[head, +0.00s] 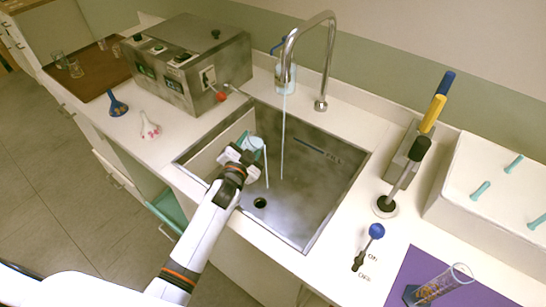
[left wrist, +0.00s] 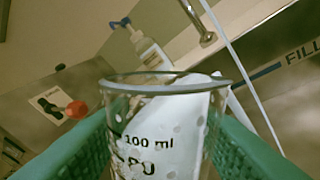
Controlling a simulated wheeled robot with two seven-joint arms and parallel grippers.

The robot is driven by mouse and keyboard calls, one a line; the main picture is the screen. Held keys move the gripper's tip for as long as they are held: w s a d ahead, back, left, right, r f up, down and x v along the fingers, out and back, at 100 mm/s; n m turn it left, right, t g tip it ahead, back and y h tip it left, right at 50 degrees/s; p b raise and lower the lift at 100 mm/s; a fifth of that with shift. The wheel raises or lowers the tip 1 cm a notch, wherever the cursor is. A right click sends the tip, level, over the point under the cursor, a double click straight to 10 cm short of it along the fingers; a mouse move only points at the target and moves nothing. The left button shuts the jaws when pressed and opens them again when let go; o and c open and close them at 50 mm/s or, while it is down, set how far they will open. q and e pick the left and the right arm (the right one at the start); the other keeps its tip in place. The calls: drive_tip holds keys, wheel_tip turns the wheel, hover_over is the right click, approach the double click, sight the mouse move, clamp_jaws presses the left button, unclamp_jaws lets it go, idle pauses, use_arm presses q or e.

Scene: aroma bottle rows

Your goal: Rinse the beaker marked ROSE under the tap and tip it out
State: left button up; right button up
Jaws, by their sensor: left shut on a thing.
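My left gripper (head: 240,158) is over the left part of the sink (head: 330,190), shut on a clear glass beaker (head: 254,143). The beaker looks tilted, and a thin pale stream falls from its rim into the sink. In the left wrist view the beaker (left wrist: 165,125) sits between the green finger pads, with a 100 ml mark and droplets on the glass. The word ROSE is not readable. The tap (head: 325,60) runs, its stream falling to the right of the beaker, apart from it. My right gripper is not in view.
A lever with a blue knob (head: 376,231) stands by ON and OFF marks at the sink's right.

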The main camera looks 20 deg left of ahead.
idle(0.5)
use_arm(q)
drive_tip(key=shift+d+r+m, duration=0.2)
drive_tip(key=shift+m, duration=0.5)
drive_tip(key=shift+f, duration=0.1)
drive_tip(key=shift+f+m, duration=0.35)
drive_tip(key=shift+m, duration=0.25)
drive_tip(key=shift+r, duration=0.15)
drive_tip(key=shift+r+m+y, duration=0.1)
drive_tip(key=shift+m+y, duration=0.2)
drive_tip(key=shift+m, duration=0.3)
